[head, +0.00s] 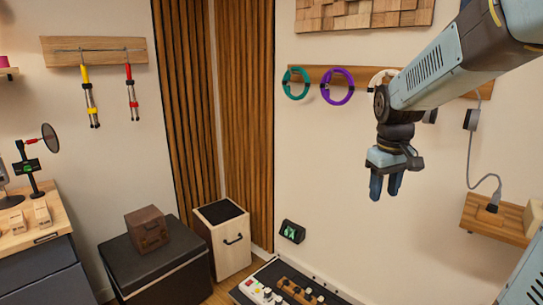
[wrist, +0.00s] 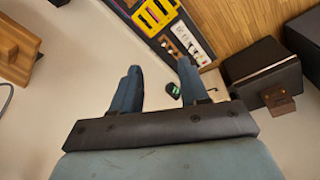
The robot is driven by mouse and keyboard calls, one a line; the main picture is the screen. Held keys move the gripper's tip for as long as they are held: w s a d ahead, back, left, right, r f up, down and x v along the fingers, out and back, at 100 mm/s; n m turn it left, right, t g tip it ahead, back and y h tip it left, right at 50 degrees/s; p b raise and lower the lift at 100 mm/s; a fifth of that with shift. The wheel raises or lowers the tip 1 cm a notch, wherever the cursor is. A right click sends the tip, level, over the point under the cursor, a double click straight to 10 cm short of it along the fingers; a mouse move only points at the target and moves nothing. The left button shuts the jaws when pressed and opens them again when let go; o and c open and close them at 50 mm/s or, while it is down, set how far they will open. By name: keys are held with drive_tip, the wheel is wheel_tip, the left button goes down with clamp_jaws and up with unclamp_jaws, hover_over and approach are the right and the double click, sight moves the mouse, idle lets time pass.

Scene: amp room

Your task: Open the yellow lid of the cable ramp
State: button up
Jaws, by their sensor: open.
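My gripper (head: 386,187) hangs in the air in front of the right wall, its two blue fingers pointing down and apart with nothing between them. In the wrist view my gripper (wrist: 159,70) is open and empty. A yellow slotted piece (wrist: 156,13), which looks like the lid of the cable ramp, shows at the top edge, well beyond the fingertips and partly cut off. I cannot tell whether it is open or closed. It does not show in the head view.
A dark board with white and wooden pieces (head: 285,290) lies below the gripper. A light wooden box (head: 228,262) and a black case (head: 165,275) stand left of it. Cable coils (head: 337,86) hang on the wall rack. A wooden shelf (head: 490,222) juts out at right.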

drive_tip(key=s+a+r+m+t, duration=0.1)
drive_tip(key=s+r+t, duration=0.1)
drive_tip(key=s, duration=0.6)
drive_tip(key=s+a+r+m+t, duration=0.2)
drive_tip(key=s, duration=0.5)
drive_tip(key=shift+s+a+y, duration=0.2)
drive_tip(key=shift+s+y, duration=0.15)
drive_tip(key=shift+y, duration=0.05)
drive_tip(key=shift+d, duration=0.15)
